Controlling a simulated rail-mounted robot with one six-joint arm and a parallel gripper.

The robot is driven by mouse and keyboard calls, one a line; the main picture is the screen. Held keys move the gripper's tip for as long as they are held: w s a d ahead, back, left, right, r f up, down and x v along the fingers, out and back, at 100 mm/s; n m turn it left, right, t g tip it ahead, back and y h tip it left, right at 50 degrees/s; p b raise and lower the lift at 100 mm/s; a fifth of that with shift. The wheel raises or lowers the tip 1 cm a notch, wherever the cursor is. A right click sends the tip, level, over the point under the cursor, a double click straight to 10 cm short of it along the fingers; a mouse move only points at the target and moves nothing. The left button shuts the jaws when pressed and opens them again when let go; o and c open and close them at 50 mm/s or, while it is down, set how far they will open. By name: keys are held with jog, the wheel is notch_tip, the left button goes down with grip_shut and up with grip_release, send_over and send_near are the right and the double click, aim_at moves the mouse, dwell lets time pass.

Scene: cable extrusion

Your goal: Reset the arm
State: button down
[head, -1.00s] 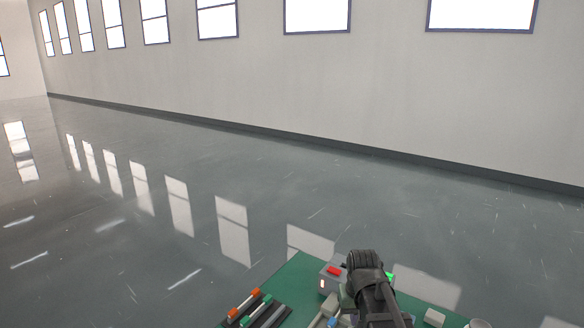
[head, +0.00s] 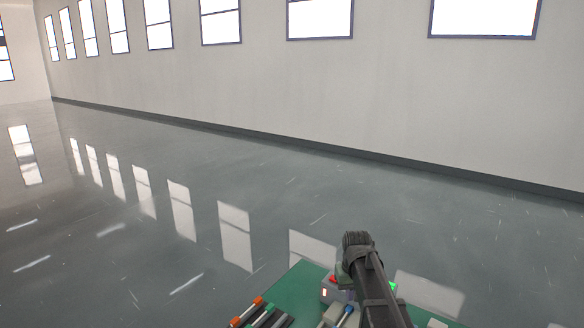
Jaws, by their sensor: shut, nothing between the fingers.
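My dark arm (head: 374,290) rises from the bottom edge in the head view, over a green worktable (head: 296,285). Its rounded far end stands in front of a grey box (head: 328,291) with a red part on top. The fingers of my gripper cannot be made out; the arm hides that spot or they lie out of the frame.
Several rods with orange and green ends (head: 250,312) lie at the table's left edge. A green light (head: 393,287) shows right of the arm. A pale block (head: 437,323) is at the bottom right. Shiny open floor (head: 120,260) and a windowed wall (head: 330,90) lie beyond.

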jog(key=w+n, duration=0.3)
jog(key=w, duration=1.4)
jog(key=shift+n, duration=0.3)
notch_tip(320, 180, down, 6)
jog(key=b, duration=0.6)
jog(key=shift+f, duration=0.15)
jog(key=shift+f+b, duration=1.15)
jog(key=shift+b, duration=0.25)
jog(key=shift+r, duration=0.1)
notch_tip(320, 180, up, 7)
jog(key=p, duration=0.7)
jog(key=shift+r, duration=0.1)
